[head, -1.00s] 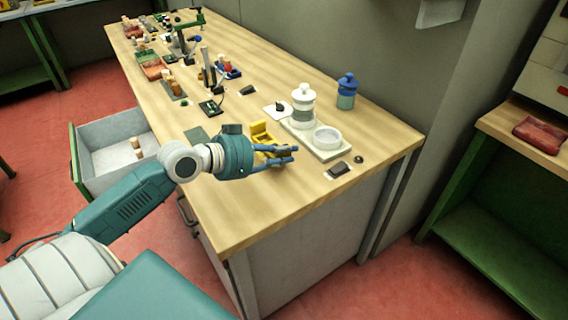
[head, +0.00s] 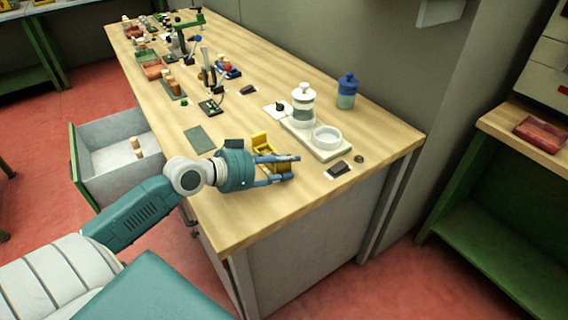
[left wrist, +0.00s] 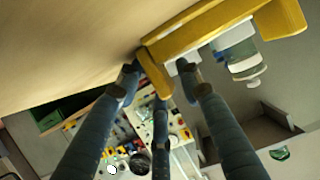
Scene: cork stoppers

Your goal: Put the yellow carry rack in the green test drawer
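The yellow carry rack (head: 262,141) stands on the wooden bench near its front right end. My left gripper (head: 292,168) is at the rack, with its blue fingers spread and reaching along its near side. In the left wrist view, the rack (left wrist: 215,30) fills the top, and one yellow post sits between the spread fingertips (left wrist: 160,85). I see no clear grip on it. My right gripper is out of view.
Behind the rack are a pale tray (head: 330,154) with a white dish and a white-lidded jar (head: 303,100), plus a blue bottle (head: 347,90). A dark block (head: 339,169) lies to the right. A flat green pad (head: 199,139) lies left. Tools crowd the bench's far half.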

